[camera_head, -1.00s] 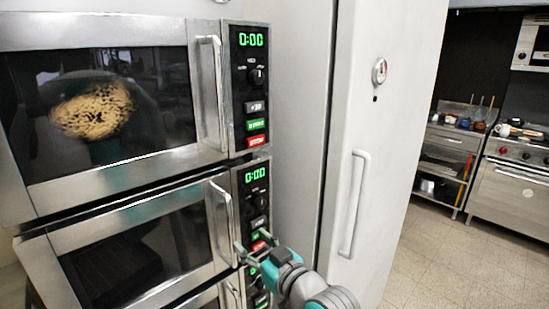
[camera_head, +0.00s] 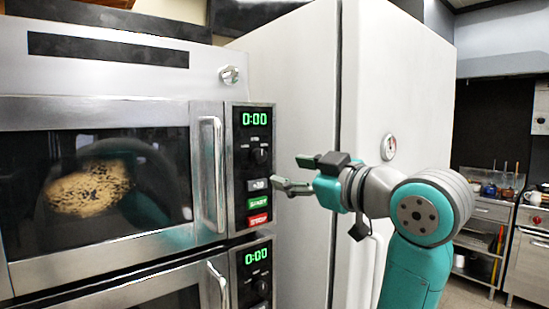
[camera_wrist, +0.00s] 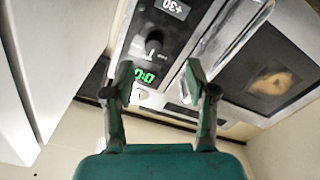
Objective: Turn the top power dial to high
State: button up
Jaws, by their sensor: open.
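The top microwave's black power dial (camera_head: 259,156) sits on its control panel, below the green 0:00 display (camera_head: 254,119) and above the +30 button (camera_head: 257,185). In the wrist view the dial (camera_wrist: 153,45) shows upside down, ahead of my fingers and between their lines. My gripper (camera_head: 292,174) is open and empty, to the right of the panel in the head view and apart from the dial. In the wrist view my gripper (camera_wrist: 160,80) has its two fingers spread, with nothing between them. The dial's pointer setting is too small to read.
The microwave door handle (camera_head: 212,172) stands out left of the panel. Green START (camera_head: 258,203) and red STOP (camera_head: 258,219) buttons lie below the dial. A second microwave (camera_head: 130,293) is underneath. A tall white cabinet (camera_head: 300,90) stands close on the right.

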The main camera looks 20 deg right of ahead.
aim_at(262, 157)
jog(key=x, duration=0.3)
jog(key=r+x, duration=0.1)
jog(key=x, duration=0.6)
jog(key=shift+d+r, duration=0.15)
jog(key=shift+r, duration=0.2)
grip_shut()
